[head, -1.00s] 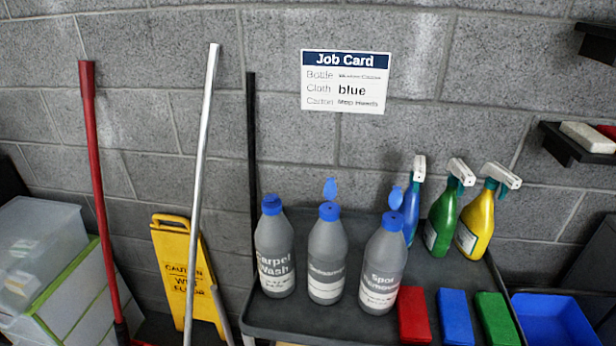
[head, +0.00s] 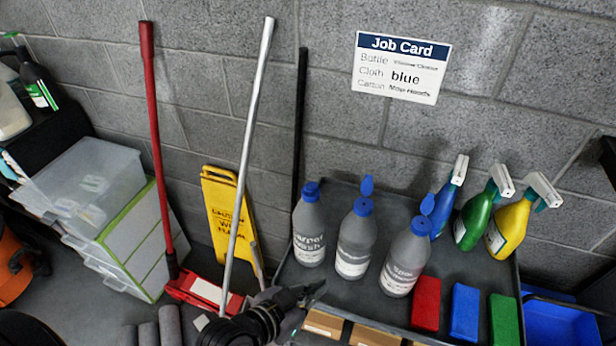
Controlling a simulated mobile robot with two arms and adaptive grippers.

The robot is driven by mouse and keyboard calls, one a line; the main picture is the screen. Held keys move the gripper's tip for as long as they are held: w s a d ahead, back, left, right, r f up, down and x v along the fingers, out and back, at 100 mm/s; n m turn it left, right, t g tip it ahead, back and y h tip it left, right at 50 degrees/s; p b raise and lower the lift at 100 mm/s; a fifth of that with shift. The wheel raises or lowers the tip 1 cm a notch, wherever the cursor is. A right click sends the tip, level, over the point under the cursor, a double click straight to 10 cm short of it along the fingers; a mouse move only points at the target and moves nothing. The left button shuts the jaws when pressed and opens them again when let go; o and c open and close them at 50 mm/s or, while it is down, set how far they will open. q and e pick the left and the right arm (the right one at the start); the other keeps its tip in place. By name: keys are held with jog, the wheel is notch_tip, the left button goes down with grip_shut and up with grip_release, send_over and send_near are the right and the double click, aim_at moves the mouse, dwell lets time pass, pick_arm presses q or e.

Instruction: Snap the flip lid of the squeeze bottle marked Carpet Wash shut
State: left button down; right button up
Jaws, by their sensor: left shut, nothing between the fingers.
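The Carpet Wash squeeze bottle (head: 309,238) is grey with a blue cap and stands upright at the left end of the dark cart tray (head: 338,292). Its blue flip lid (head: 311,187) sits low on the cap, unlike the raised lids of its neighbours; I cannot tell whether it is fully shut. My left gripper (head: 314,290) is shut and empty, in front of and below this bottle at the tray's front left edge, apart from the cap. My right gripper is not in view.
Two more grey bottles (head: 355,243) (head: 404,267) with raised lids stand close to the right. Spray bottles (head: 472,221) and red, blue and green blocks (head: 465,312) fill the tray's right side. Mop handles (head: 250,150) and a yellow sign (head: 226,215) stand left.

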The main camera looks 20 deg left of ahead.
pick_arm(q)
jog(key=w+d+r+t, duration=0.1)
jog(key=w+r+t, duration=0.3)
jog(key=r, duration=0.5)
notch_tip(320, 180, up, 11)
jog(key=n+t+y+p, duration=0.3)
jog(key=n+t+y, duration=0.3)
jog(key=t, duration=0.1)
send_over(311, 187)
jog(key=s, duration=0.2)
jog(key=f+b, duration=0.1)
jog(key=s+f+b, duration=0.1)
jog(key=f+b, duration=0.2)
jog(key=b, duration=0.1)
jog(key=shift+s+d+f, duration=0.2)
jog(key=shift+s+d, duration=0.05)
jog(key=shift+s, duration=0.15)
